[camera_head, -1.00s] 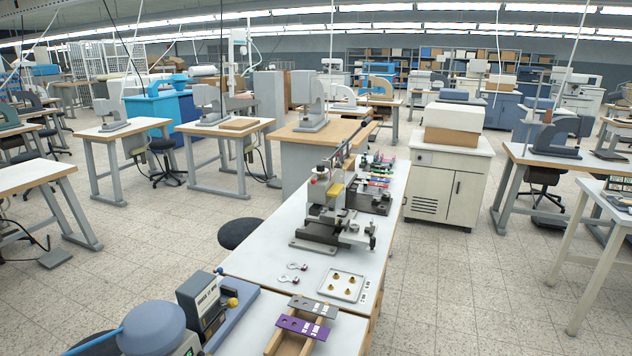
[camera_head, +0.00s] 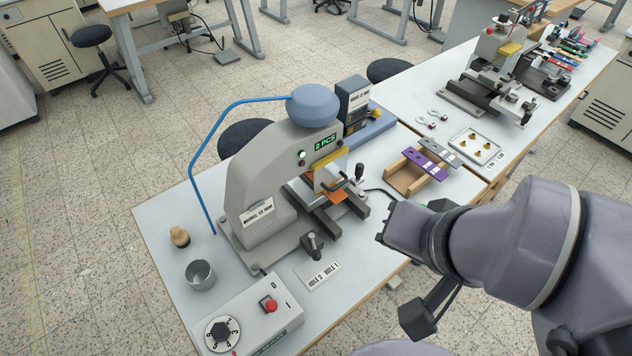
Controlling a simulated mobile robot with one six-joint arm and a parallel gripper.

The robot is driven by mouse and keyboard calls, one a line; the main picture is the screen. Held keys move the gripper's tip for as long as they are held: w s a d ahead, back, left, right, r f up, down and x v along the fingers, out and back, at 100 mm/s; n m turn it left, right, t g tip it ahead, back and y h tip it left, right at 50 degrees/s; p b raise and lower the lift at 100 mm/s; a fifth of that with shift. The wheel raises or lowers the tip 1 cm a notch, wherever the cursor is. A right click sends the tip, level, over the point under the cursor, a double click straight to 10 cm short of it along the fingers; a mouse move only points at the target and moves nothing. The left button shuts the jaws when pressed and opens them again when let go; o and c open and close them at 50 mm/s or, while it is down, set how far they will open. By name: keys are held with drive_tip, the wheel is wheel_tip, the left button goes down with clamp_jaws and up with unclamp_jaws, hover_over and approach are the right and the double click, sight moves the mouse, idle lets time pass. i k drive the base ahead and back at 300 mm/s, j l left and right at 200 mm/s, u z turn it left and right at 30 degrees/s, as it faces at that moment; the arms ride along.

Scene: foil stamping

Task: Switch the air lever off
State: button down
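The stamping press (camera_head: 262,185) stands on the white bench, with a blue hose (camera_head: 205,150) curving behind it. I cannot tell for sure which part is the air lever. A black-handled lever (camera_head: 313,243) stands at the press's front, by a plate marked "HOLE 2 HOLE 1" (camera_head: 318,275). Another dark-knobbed handle (camera_head: 359,173) is right of the press head. A small red part (camera_head: 235,352) shows at the bottom edge by the control box (camera_head: 268,318). My gripper (camera_head: 386,228) is right of the press, apart from these parts; its fingers are not clearly visible.
The control box carries a red button (camera_head: 269,305) and a black dial (camera_head: 222,333). A metal cup (camera_head: 200,274) and wooden-topped stamp (camera_head: 180,236) stand left of the press. A wooden fixture (camera_head: 404,180) with purple strip and a second machine (camera_head: 495,85) are farther right.

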sight(271, 305)
drive_tip(key=u, duration=1.55)
drive_tip(key=k+l+z, duration=0.15)
drive_tip(key=k+l, duration=0.45)
drive_tip(key=k, duration=0.1)
